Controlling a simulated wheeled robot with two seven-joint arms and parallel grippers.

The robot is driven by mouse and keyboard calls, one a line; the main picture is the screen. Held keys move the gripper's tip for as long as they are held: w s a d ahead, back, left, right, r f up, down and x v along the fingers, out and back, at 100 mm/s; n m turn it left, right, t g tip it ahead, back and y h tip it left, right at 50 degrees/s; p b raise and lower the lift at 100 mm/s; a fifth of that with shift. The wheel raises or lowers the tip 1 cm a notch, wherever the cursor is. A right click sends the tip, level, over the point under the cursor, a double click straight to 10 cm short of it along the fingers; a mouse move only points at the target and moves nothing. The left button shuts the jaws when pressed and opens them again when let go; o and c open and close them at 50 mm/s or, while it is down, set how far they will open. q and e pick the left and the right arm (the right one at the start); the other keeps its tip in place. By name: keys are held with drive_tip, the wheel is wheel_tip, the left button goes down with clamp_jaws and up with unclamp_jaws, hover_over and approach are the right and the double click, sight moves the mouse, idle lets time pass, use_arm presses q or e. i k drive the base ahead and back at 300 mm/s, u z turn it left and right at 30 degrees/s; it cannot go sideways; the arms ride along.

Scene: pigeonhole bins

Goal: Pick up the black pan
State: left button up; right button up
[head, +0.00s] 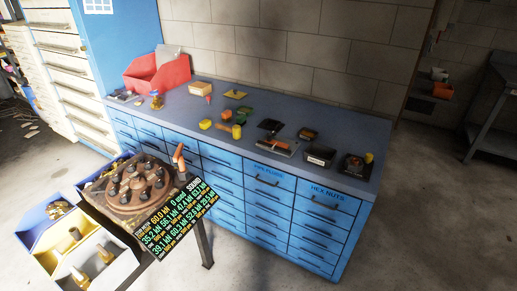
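Several dark items lie on the grey top of the blue drawer cabinet (228,108). One is a flat black piece (270,125) near the middle right. One is a dark box-like item (320,155) near the front edge. One is a dark, squarish item (353,166) at the right end, with a small yellow thing beside or on it. They are too small for me to tell which is the black pan. Neither of my grippers shows in the head view.
A red bin (158,75) stands at the cabinet's far left. Small yellow, green and orange items lie midway along the top. In the left foreground are a small stand with a round brown fixture (133,187), a text panel (178,221) and open bins (73,250). Floor at right is clear.

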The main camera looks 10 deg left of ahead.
sight(307, 134)
drive_tip(key=u, duration=0.8)
drive_tip(key=k, duration=0.1)
drive_tip(key=z, duration=1.5)
drive_tip(key=i, duration=0.95)
drive_tip(key=u, duration=0.85)
drive_tip(key=i, duration=0.65)
drive_tip(key=u, duration=0.75)
